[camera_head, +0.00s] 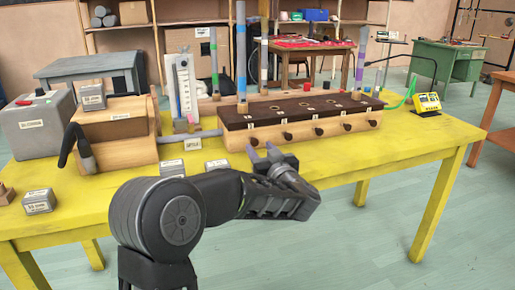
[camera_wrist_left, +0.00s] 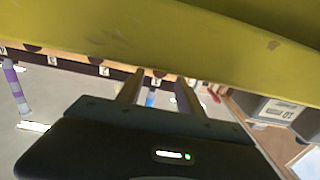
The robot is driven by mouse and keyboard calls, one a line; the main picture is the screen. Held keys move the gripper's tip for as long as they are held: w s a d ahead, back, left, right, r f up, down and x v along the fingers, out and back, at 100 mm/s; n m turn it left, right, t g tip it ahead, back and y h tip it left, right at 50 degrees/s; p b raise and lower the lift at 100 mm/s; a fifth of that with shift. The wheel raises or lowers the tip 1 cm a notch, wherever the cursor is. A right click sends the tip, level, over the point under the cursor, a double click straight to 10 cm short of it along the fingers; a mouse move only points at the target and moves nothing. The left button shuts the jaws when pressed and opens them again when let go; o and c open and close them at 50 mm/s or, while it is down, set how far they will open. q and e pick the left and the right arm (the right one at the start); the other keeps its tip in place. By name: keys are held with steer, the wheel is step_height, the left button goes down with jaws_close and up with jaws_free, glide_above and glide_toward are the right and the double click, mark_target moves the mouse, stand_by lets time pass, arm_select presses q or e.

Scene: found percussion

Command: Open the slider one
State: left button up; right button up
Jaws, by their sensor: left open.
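The wooden slider box (camera_head: 300,116) with a dark brown top sits on the yellow table. Several dark round slider knobs stick out of its front face. The leftmost knob (camera_head: 253,141) is beside my fingertips. My left gripper (camera_head: 261,151) is open in front of the box's left end, its two fingers pointing toward the knobs, with nothing seen between them. Whether a finger touches the knob cannot be told. In the left wrist view the two fingers (camera_wrist_left: 158,92) reach up toward the dark box edge with small white number tags. My right gripper is not in view.
The table's front right is clear.

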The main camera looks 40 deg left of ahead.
mark_target(254, 141)
arm_select(q)
steer(key=shift+x, duration=1.5)
steer(key=shift+c, duration=0.4)
jaws_close()
